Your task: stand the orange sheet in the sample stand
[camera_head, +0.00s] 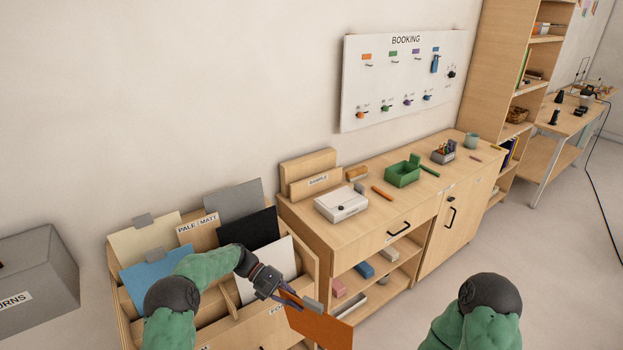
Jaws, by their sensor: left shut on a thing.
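The orange sheet (322,330) hangs tilted in front of the sheet rack at the bottom middle, with a grey tab on its upper edge. My left gripper (287,295) is shut on it near its upper left corner; the exact contact is small. The sample stand (308,184) is a wooden holder with a label on its front, at the left end of the cabinet top. No sheet shows in it. The sheet and gripper are apart from it, nearer me and lower. My right arm shows at the bottom right, its gripper out of view.
The wooden rack (306,262) holds several sheets: cream, blue, grey, black and white. On the cabinet top (392,212), a white box (341,205) stands just in front of the stand, with an orange block (356,173) beside it. A grey returns box (38,270) is far left.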

